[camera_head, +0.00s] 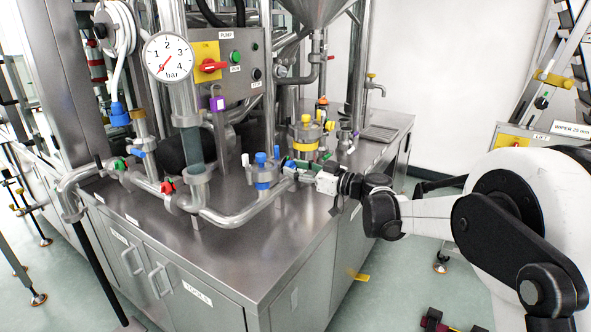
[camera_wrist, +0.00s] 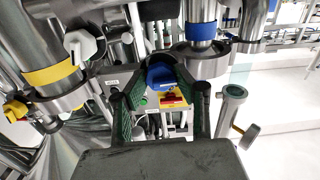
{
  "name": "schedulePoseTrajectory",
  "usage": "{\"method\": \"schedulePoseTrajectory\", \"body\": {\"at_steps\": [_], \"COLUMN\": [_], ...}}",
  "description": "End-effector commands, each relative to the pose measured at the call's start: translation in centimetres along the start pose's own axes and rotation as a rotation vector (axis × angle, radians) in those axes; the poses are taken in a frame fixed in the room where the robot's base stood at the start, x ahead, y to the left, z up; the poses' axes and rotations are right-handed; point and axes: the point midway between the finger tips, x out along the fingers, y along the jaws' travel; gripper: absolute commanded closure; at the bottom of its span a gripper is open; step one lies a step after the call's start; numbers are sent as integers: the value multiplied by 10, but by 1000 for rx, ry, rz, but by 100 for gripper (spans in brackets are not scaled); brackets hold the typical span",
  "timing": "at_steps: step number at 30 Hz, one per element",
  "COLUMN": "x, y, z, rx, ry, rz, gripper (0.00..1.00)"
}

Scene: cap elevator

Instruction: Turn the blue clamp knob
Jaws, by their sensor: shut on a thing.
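The blue clamp knob (camera_wrist: 160,77) is in the wrist view, between my gripper's fingertips (camera_wrist: 155,70). The dark green finger pads close in on it from both sides, and my gripper is shut on it. In the head view my gripper (camera_head: 293,167) reaches from the right over the steel bench, at the end of the horizontal pipe. A small blue patch shows there at the fingertips, and the fingers hide most of the knob. The knob's exact turn angle cannot be told.
A blue-topped valve (camera_head: 262,170) stands just left of my gripper. A yellow-banded vessel (camera_head: 306,137) is close behind it. A red-handled valve (camera_head: 167,188) and a pressure gauge (camera_head: 168,56) are further left. The bench's front top (camera_head: 260,250) is clear.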

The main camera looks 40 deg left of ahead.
Motion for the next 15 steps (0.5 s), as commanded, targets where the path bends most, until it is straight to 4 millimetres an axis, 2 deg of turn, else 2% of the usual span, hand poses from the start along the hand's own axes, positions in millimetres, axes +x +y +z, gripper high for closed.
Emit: {"method": "schedulePoseTrajectory", "body": {"at_steps": [8,15], "x": [0,0], "y": [0,0], "z": [0,0], "rx": [99,291], "ry": [0,0], "rz": [0,0], "gripper": [98,98]}}
